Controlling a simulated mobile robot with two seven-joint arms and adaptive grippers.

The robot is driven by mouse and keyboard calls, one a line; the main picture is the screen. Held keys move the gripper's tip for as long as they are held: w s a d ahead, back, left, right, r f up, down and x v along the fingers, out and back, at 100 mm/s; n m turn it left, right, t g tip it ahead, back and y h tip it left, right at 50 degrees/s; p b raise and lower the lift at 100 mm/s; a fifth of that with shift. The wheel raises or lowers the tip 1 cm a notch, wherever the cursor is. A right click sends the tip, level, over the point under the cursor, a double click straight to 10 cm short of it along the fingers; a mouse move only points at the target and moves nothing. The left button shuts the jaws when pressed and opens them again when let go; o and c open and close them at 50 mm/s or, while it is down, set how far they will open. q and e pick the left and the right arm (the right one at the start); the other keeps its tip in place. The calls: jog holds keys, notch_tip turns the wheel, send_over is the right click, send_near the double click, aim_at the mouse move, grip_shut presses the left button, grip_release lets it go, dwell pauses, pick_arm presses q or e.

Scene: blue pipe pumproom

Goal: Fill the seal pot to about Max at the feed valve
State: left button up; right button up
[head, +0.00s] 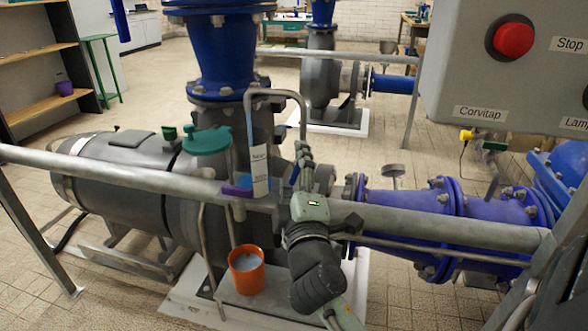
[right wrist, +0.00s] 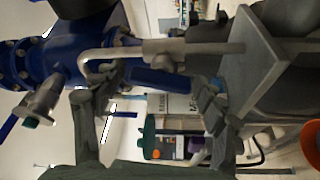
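The seal pot (head: 259,172) is an upright clear cylinder with a white label, beside the grey pump. Blue liquid shows low in it, around its base; the exact level is too small to read. In the right wrist view its white label (right wrist: 172,105) is partly covered. A bent grey pipe (head: 277,93) rises above the pot. A blue lever (right wrist: 160,80), seemingly the feed valve's handle, lies between my right gripper's fingers. My right gripper (head: 304,155) is just right of the pot; in the right wrist view (right wrist: 158,88) its fingers stand apart. My left gripper is out of view.
A grey handrail (head: 400,222) crosses in front of the pump. An orange cup (head: 246,270) with pale liquid stands on the plinth below. A green disc-shaped part (head: 206,140) is left of the pot. A control box (head: 505,65) hangs upper right.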

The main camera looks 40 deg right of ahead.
jog(key=r+v, duration=0.1)
jog(key=v, duration=0.6)
jog(key=shift+s+f, duration=0.25)
jog(key=shift+f, duration=0.2)
jog(key=shift+a, duration=0.1)
dwell(6.8)
